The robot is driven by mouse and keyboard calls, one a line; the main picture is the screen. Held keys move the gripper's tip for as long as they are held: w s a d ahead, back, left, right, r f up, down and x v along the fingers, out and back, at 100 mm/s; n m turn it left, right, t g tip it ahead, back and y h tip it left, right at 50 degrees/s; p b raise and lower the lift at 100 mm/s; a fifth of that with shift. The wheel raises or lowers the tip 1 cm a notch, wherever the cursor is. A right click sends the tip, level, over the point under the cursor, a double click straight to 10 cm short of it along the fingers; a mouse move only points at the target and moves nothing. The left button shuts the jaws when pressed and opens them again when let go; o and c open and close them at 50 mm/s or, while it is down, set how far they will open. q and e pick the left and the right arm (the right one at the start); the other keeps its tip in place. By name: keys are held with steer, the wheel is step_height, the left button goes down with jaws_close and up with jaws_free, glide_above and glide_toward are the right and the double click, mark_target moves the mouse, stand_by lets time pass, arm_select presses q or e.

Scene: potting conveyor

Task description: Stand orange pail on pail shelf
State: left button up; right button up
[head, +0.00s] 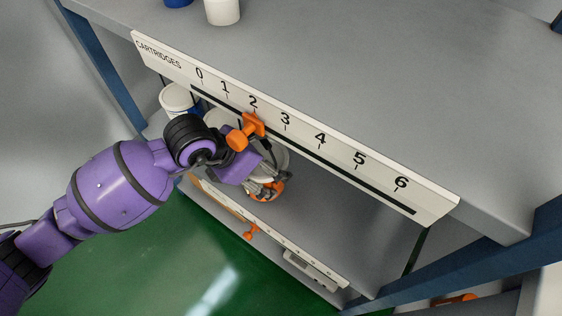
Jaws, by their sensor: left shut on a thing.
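The orange pail (267,198) shows as a small patch of orange under the shelf unit's top, mostly hidden behind my left gripper. My left gripper (264,188) is shut on it, and the wrist covers the upper part of the hold. The pail shelf (325,232) is the grey lower board under the top. I cannot tell whether the pail touches this board. My right gripper is not in view.
A white-and-blue pail (178,98) stands at the left end, with a pale round container (218,117) beside it. An orange slider (247,131) sits near 2 on the numbered cartridges strip (325,148). The lower shelf is clear to the right.

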mark_target(282, 154)
arm_select(q)
steer(key=w+d, duration=0.1)
steer(key=d, duration=0.1)
steer(key=w+d, duration=0.2)
steer(key=shift+b, duration=0.35)
steer(key=shift+w+d, duration=0.2)
steer(key=shift+w, duration=0.05)
step_height(282, 154, down, 4)
steer(key=shift+r+b, duration=0.25)
steer(key=shift+b, duration=0.5)
steer(key=shift+r, duration=0.1)
steer(key=o, duration=1.8)
steer(key=shift+s+a+f, duration=0.1)
steer(key=shift+f, duration=0.1)
